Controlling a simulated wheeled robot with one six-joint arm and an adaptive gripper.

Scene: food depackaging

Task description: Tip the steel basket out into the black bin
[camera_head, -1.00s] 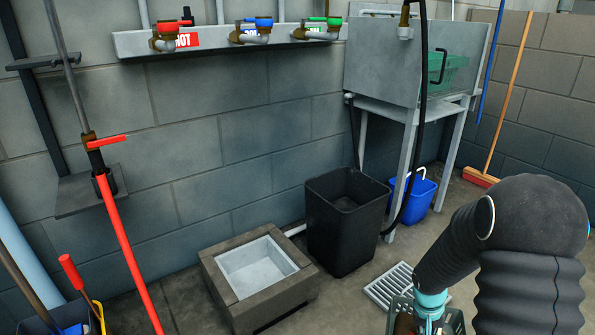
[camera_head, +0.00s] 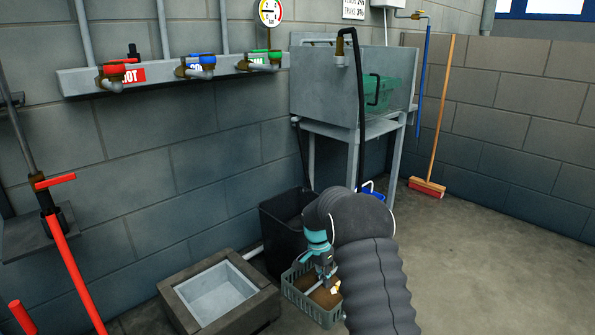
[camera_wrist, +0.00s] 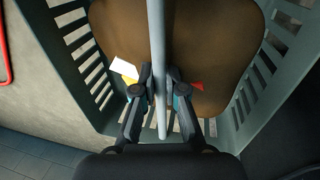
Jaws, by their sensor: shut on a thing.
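The steel basket (camera_head: 299,304) is a grey slotted crate, seen just in front of the black bin and right of the floor sink. My gripper (camera_wrist: 160,88) is shut on the basket's grey handle bar (camera_wrist: 157,35). The slotted basket walls (camera_wrist: 78,45) surround it in the wrist view. A brown mass (camera_wrist: 215,55) fills much of the basket, with small white, yellow and red bits by the fingers. The basket looks about level. I cannot tell how far it is above the floor. The black bin (camera_head: 280,225) stands against the wall, partly hidden by my arm.
A low stone floor sink (camera_head: 222,292) is left of the basket. A steel wash stand (camera_head: 345,95) and a blue bucket (camera_head: 371,189) stand behind my arm. Valves line the wall. A broom (camera_head: 428,187) leans at the right. The floor at right is clear.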

